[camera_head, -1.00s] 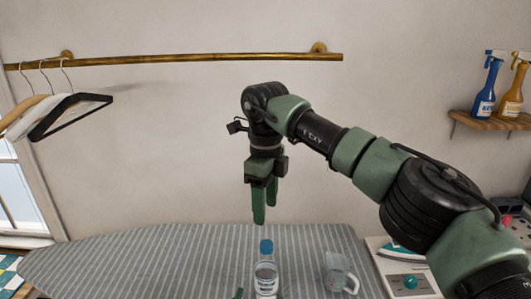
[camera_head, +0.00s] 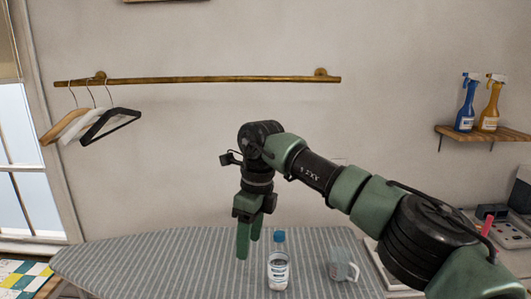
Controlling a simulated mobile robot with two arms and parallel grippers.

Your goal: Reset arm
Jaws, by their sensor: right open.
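My right arm reaches in from the right side. Its right gripper (camera_head: 249,245) points down with two green fingers apart and nothing between them. The gripper is just left of and behind or above a clear water bottle (camera_head: 278,272) with a blue cap, which stands upright on the striped ironing board (camera_head: 150,262). The gap between fingers and board cannot be judged well. My left gripper is not in view.
A clear mug (camera_head: 341,266) stands on the board right of the bottle. A brass rail (camera_head: 220,80) with several hangers (camera_head: 110,124) is on the wall. A shelf (camera_head: 480,133) holds blue (camera_head: 466,108) and yellow (camera_head: 489,108) spray bottles. The board's left side is bare.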

